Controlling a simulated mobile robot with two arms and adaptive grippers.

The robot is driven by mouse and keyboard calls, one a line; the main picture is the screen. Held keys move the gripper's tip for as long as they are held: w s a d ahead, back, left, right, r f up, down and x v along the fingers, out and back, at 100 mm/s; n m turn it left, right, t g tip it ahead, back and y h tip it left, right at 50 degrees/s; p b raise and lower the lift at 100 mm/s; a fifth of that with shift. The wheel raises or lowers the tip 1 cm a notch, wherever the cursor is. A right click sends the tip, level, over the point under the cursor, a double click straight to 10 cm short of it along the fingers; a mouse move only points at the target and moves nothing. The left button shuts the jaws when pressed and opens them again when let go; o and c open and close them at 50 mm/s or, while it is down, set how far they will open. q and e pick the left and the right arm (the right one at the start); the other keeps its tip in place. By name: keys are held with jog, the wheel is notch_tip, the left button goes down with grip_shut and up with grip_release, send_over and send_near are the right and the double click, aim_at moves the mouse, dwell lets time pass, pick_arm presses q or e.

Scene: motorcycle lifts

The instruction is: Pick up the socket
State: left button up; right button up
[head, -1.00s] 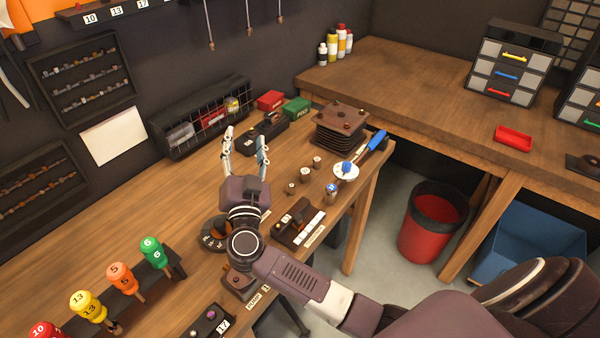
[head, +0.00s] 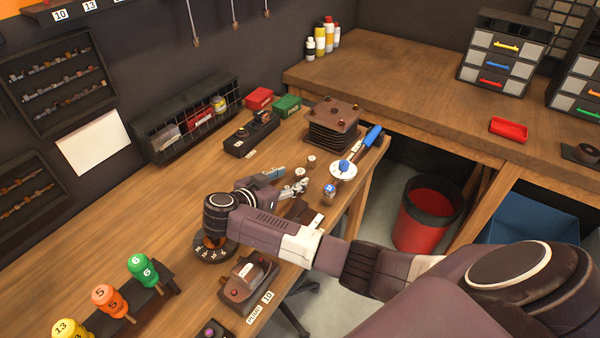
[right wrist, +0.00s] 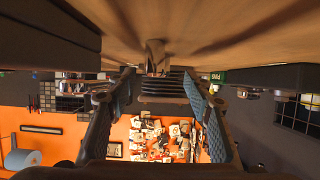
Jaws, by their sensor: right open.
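Small metal sockets stand upright on the wooden workbench (head: 130,225). The far one (head: 312,160) and the middle one (head: 299,172) show in the head view, just beyond my right gripper (head: 289,182). That gripper is low over the bench, lying nearly level, with its fingers pointing toward the back right. In the right wrist view my right gripper (right wrist: 158,80) is open, and a socket (right wrist: 156,57) shows in line with the gap between its fingers. I cannot tell how deep it sits between them. The nearest socket is hidden or blends with the fingers in the head view. My left gripper is not in view.
A blue-capped bottle (head: 329,192) and a white round dish (head: 343,170) with a blue-handled tool stand right of the sockets. A stack of dark plates (head: 332,128) is behind. A black socket holder (head: 251,135) stands left.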

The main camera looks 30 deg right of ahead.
aim_at(297, 176)
jog(key=x, duration=0.4)
jog(key=shift+s+f+p, duration=0.15)
jog(key=shift+p, duration=0.25)
jog(key=c, duration=1.2)
jog(key=shift+c, duration=0.2)
